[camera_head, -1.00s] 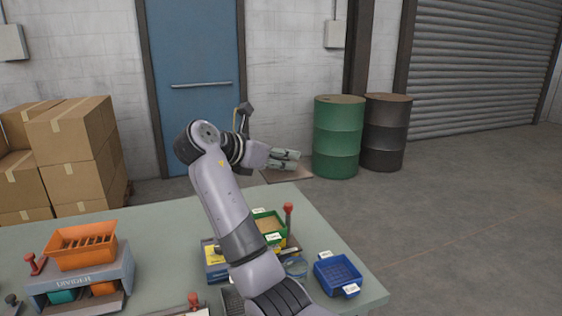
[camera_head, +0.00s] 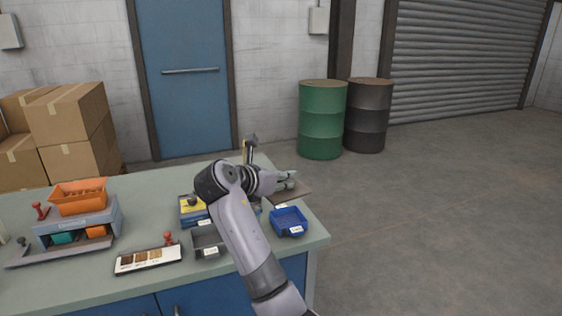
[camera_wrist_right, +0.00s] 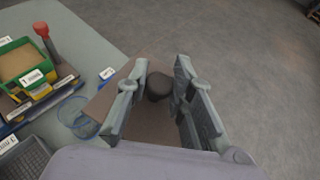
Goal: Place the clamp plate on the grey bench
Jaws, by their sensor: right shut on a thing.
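The clamp plate is a flat brown plate (camera_wrist_right: 152,122) with a dark round knob (camera_wrist_right: 158,88) standing up from it. My right gripper (camera_wrist_right: 160,86) is shut on the knob, one finger on each side. In the head view my right gripper (camera_head: 287,183) and the brown plate (camera_head: 301,193) are at the right end of the grey bench (camera_head: 140,210). In the right wrist view the plate overlaps the bench edge, partly against the floor. I cannot tell its height above the bench. My left gripper is out of view.
A blue tray (camera_head: 288,222) sits just in front of the plate. A clear round dish (camera_wrist_right: 77,116), a green bin (camera_wrist_right: 22,62) and a red-knobbed post (camera_wrist_right: 42,32) are beside it. The orange-binned divider (camera_head: 78,222) stands left.

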